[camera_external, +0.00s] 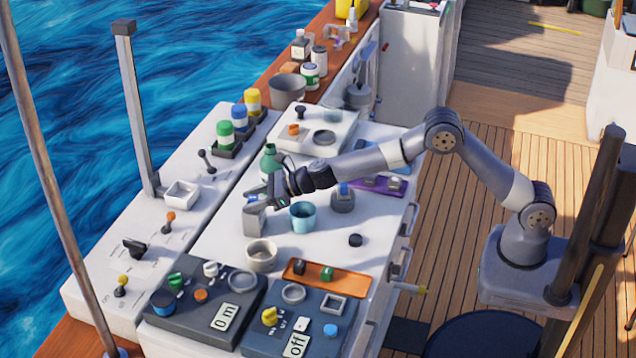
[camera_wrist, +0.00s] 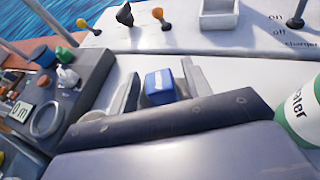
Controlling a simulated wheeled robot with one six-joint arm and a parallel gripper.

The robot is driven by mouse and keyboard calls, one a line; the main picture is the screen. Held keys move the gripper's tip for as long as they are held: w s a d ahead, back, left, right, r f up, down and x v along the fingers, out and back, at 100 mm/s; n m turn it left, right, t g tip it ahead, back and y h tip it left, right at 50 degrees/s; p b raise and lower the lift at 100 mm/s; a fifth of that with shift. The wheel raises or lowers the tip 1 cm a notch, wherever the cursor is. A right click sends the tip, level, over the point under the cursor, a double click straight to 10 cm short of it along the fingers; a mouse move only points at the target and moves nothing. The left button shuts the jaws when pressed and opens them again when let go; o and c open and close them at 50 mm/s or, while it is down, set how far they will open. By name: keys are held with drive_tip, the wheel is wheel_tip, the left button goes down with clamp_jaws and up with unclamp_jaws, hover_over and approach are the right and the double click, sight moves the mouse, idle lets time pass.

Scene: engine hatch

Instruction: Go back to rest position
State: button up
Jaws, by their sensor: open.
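My gripper (camera_external: 258,208) is over the left part of the white worktop, with the arm stretched out from its base on the right. In the wrist view my gripper (camera_wrist: 160,85) has its two grey fingers apart. A small blue and white block (camera_wrist: 160,86) shows between the fingers. I cannot tell whether they touch it. A bit of blue (camera_external: 251,197) shows beside the fingers in the outside view, where the gripper hides most of it.
A green-capped bottle (camera_external: 269,159) stands just behind the gripper; it is labelled water in the wrist view (camera_wrist: 303,112). A teal cup (camera_external: 303,217) and a beige bowl (camera_external: 261,255) stand close by. Control panels (camera_external: 205,308) line the front.

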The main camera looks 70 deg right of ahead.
drive_tip(key=shift+s+r, duration=0.1)
drive_tip(key=b+v, duration=0.5)
drive_tip(key=v, duration=0.7)
drive_tip(key=p+x, duration=0.1)
drive_tip(key=x, duration=0.3)
drive_tip(key=p+x, duration=0.2)
drive_tip(key=x, duration=0.2)
drive_tip(key=p+x, duration=0.1)
drive_tip(key=x, duration=0.3)
drive_tip(key=shift+f+p, duration=0.3)
drive_tip(key=shift+f, duration=0.15)
wheel_tip(320, 180, up, 11)
drive_tip(key=p, duration=0.8)
drive_tip(key=s+a+f+n+g+y+b, duration=0.2)
drive_tip(key=s+a+n+g+b, duration=0.1)
drive_tip(key=s, duration=0.7)
drive_tip(key=s+a+f+n+g+y+b, duration=0.3)
drive_tip(key=s+a+n+g+b, duration=0.1)
drive_tip(key=s, duration=0.6)
drive_tip(key=s+a+f+n+g+y+b, duration=0.3)
drive_tip(key=s+a+n+g+b, duration=0.1)
drive_tip(key=s, duration=0.7)
drive_tip(key=shift+a+f+n+g+b, duration=0.2)
drive_tip(key=shift+n+g+b, duration=0.3)
drive_tip(key=shift+n+b, duration=0.65)
